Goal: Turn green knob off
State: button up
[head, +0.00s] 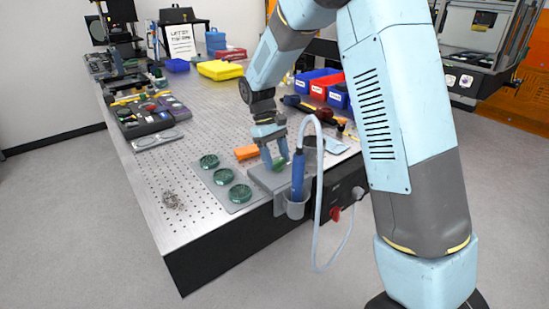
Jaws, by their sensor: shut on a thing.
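A small green knob (279,164) shows on top of a grey box (262,176) near the front edge of the perforated metal table. My gripper (275,162) points down over the box, its fingers on either side of the green knob and shut on it. The fingers cover part of the knob, and its turn position is too small to make out.
A blue-handled tool (298,174) with a pale hose stands in a holder just right of the box. Several green round dishes lie on a grey plate (221,186) to the left. An orange block (246,152) lies behind.

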jog(key=shift+m, duration=0.5)
jog(key=o, duration=1.1)
jog(key=shift+c, duration=0.2)
jog(key=v, duration=1.3)
jog(key=shift+w+r, duration=0.25)
jog(key=shift+r, duration=0.05)
jog(key=shift+d, duration=0.2)
